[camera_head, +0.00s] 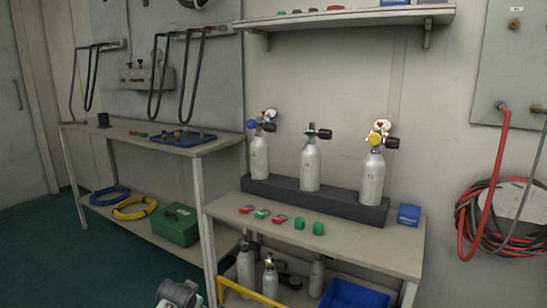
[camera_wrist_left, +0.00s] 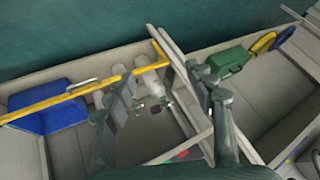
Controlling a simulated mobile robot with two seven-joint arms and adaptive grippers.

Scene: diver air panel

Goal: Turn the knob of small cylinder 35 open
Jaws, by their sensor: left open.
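Small white cylinders stand on the lower shelf behind a yellow bar (camera_head: 250,291): a left one (camera_head: 246,266), a shorter middle one (camera_head: 270,280) with a brassy top, and a right one (camera_head: 317,277). No number is readable, so I cannot tell which is 35. In the left wrist view, a pale cylinder (camera_wrist_left: 146,78) with a dark valve (camera_wrist_left: 156,103) lies beyond my left gripper (camera_wrist_left: 165,98), whose fingers are apart and empty. Part of my left arm shows at the head view's bottom edge. My right gripper is not in view.
Three larger cylinders stand in a dark rack (camera_head: 290,196) on the bench. Red and green blocks lie before it. A blue bin (camera_head: 355,295) sits low right, a green toolbox (camera_head: 175,225) low left. The yellow bar also crosses the wrist view (camera_wrist_left: 75,95).

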